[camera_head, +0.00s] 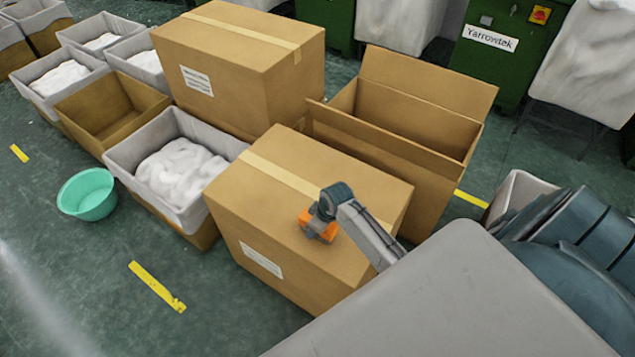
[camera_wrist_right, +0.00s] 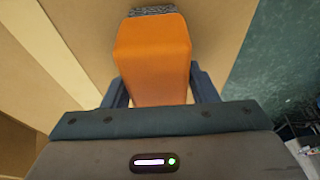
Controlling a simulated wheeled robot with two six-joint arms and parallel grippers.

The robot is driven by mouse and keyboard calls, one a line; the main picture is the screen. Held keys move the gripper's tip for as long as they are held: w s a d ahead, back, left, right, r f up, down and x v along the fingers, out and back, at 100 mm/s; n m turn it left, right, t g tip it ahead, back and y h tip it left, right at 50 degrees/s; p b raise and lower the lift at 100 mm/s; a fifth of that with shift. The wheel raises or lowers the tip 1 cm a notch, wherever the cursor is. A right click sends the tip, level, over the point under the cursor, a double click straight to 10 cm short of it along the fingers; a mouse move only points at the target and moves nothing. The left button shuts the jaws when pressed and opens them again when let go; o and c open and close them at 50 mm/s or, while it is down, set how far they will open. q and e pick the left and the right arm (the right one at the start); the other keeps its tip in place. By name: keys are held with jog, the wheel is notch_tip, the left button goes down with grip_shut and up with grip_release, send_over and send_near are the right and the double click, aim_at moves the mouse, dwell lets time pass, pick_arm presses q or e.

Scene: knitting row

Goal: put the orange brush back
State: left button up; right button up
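The orange brush (camera_head: 316,226) is at my right gripper (camera_head: 318,220), over the top of the front cardboard box. The right arm reaches in from the lower right. In the right wrist view the orange brush (camera_wrist_right: 155,60) has a smooth orange body with a grey, bristly end at the top. The two dark fingers of my right gripper (camera_wrist_right: 158,92) lie close against both sides of the brush, so it looks shut on it. Whether the brush touches the box top, I cannot tell. My left gripper is not in view.
The closed front cardboard box (camera_head: 255,205) stands beside an open empty box (camera_head: 420,120) and a larger closed box (camera_head: 235,60). Bins with white material, a green basin (camera_head: 88,195) and yellow floor marks lie to the left. Green machines (camera_head: 490,50) stand at the back.

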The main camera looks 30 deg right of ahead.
jog(key=shift+o, duration=0.6)
jog(key=v, duration=1.1)
jog(key=shift+r, duration=0.3)
jog(key=shift+s+r, duration=0.1)
jog(key=shift+r, duration=0.1)
jog(key=shift+s+f, duration=0.1)
